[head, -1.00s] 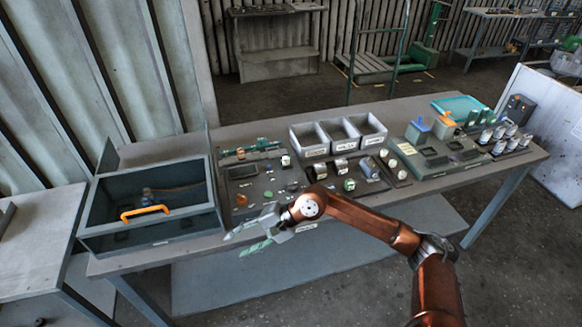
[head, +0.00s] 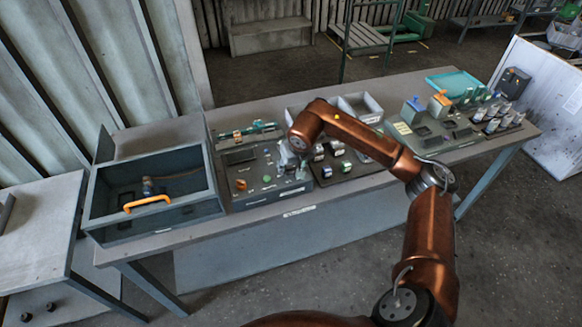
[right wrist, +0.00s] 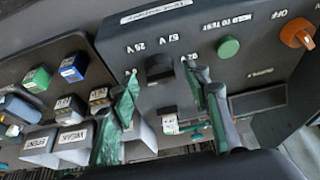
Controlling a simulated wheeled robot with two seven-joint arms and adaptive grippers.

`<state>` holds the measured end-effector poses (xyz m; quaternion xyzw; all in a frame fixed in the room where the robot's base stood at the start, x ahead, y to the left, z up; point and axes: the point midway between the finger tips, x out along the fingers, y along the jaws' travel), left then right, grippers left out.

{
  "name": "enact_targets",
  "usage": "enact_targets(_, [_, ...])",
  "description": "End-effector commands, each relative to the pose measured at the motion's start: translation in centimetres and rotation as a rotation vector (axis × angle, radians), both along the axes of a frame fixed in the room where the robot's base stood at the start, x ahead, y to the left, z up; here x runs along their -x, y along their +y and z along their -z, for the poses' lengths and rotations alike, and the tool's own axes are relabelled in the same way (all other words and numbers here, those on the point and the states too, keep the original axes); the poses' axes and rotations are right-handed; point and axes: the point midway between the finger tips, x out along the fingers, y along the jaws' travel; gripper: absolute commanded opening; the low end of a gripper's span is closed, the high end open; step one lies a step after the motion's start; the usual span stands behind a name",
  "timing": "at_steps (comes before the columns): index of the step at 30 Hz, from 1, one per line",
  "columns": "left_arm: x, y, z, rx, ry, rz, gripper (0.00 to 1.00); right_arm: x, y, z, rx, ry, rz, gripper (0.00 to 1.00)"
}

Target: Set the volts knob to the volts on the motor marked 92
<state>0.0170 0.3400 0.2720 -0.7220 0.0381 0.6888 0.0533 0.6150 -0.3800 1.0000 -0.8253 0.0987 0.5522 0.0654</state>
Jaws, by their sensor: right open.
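The control panel (head: 250,192) stands mid-table in the head view. My left gripper is out of view.
The panel also has a green button (right wrist: 228,46) and an orange switch (right wrist: 297,33) marked OFF. Grey bins (head: 358,106) are behind, partly covered by my arm. A station with more parts (head: 440,132) is right.

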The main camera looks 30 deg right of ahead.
Motion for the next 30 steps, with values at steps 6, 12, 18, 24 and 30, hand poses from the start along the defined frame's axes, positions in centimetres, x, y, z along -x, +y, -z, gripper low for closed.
enact_targets(6, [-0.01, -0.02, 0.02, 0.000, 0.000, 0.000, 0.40, -0.43, 0.01, 0.76, 0.000, -0.001, -0.002, 0.44])
enact_targets(12, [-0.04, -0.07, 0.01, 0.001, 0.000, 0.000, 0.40, -0.42, 0.02, 0.73, 0.000, -0.001, -0.002, 0.42])
enact_targets(18, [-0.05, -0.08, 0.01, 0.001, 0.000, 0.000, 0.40, -0.40, 0.02, 0.73, 0.000, -0.001, -0.002, 0.28])
enact_targets(24, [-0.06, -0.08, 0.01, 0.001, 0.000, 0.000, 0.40, -0.40, 0.02, 0.72, -0.001, 0.000, -0.001, 0.15])
enact_targets(30, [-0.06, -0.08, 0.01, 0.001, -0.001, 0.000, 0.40, -0.39, 0.00, 0.72, -0.001, 0.000, -0.001, 0.02])
